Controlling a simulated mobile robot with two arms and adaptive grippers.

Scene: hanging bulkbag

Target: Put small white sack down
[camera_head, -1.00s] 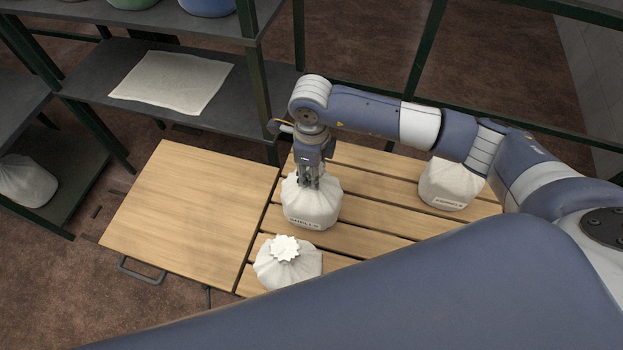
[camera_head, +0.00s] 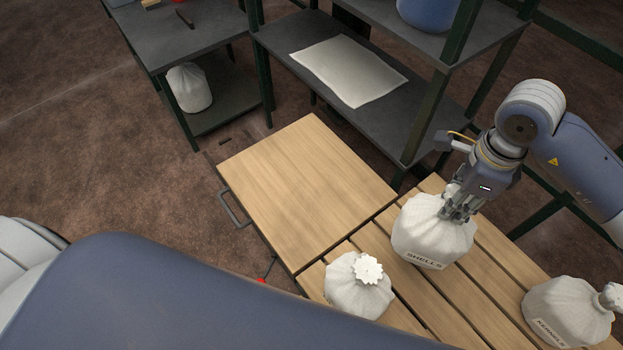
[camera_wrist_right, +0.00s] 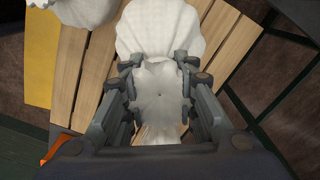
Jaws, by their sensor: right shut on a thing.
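A small white sack (camera_head: 425,238) marked SHELLS is at the slatted wooden top, below my right gripper (camera_head: 458,208). The right gripper is shut on the sack's gathered neck, with the wrist tilted. In the right wrist view the white cloth (camera_wrist_right: 160,32) fills the space between and beyond the fingers (camera_wrist_right: 160,92). The sack is upright and close over the slats; I cannot tell whether its base touches them. My left gripper is out of view.
A white sack with a frilled top (camera_head: 352,290) stands left of the held one, and a KERNELS sack (camera_head: 565,315) stands right. The plain wooden panel (camera_head: 305,190) is bare. A dark shelf (camera_head: 285,35) with a flat white sheet (camera_head: 350,70) stands behind. Another sack (camera_head: 190,88) sits on a lower shelf.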

